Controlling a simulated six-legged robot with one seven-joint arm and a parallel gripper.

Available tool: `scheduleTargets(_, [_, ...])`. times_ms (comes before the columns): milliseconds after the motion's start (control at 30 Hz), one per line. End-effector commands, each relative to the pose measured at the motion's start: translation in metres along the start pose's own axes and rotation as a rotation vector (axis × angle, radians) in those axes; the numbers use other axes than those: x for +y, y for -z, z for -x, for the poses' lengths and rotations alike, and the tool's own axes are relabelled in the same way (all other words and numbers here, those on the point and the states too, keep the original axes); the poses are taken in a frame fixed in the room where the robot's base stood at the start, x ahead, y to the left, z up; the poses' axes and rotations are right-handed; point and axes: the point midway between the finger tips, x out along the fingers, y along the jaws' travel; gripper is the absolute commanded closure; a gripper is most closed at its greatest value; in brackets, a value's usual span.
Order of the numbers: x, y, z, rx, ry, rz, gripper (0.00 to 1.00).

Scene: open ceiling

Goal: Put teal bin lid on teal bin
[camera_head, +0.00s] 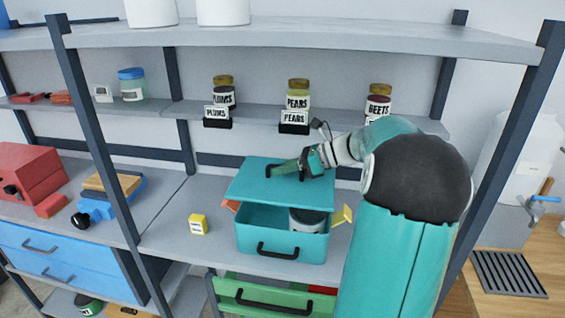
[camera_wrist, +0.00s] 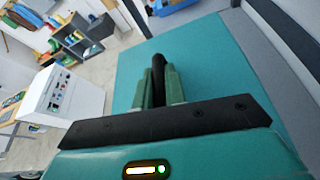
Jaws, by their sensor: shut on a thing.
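The teal bin (camera_head: 270,243) stands on the shelf's middle board, with a dark handle on its front. A grey jar (camera_head: 307,220) shows inside it at the right. The teal bin lid (camera_head: 258,186) is above the bin, tilted, over its back part; the front opening is uncovered. I cannot tell whether the lid touches the bin's rim. My gripper (camera_head: 298,165) is shut on the lid's dark handle. In the wrist view, the green fingers (camera_wrist: 158,88) close around the black handle, and the teal lid (camera_wrist: 205,65) fills the middle and right.
A yellow block (camera_head: 198,224) sits left of the bin. Labelled jars (camera_head: 297,92) of plums, pears and beets stand on the shelf behind. A green drawer (camera_head: 270,296) is below the bin. A shelf post (camera_head: 510,130) stands right of my arm. The board left of the bin is mostly clear.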

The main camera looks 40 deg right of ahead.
Motion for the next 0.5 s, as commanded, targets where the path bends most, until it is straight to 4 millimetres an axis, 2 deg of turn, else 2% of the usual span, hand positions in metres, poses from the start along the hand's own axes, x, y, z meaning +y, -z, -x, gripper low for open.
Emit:
scheduleTargets(267, [0.004,0.006,0.000,-0.001,0.001,-0.002,1.00])
scheduleTargets(500, [0.002,0.024,-0.007,-0.001,0.001,-0.003,1.00])
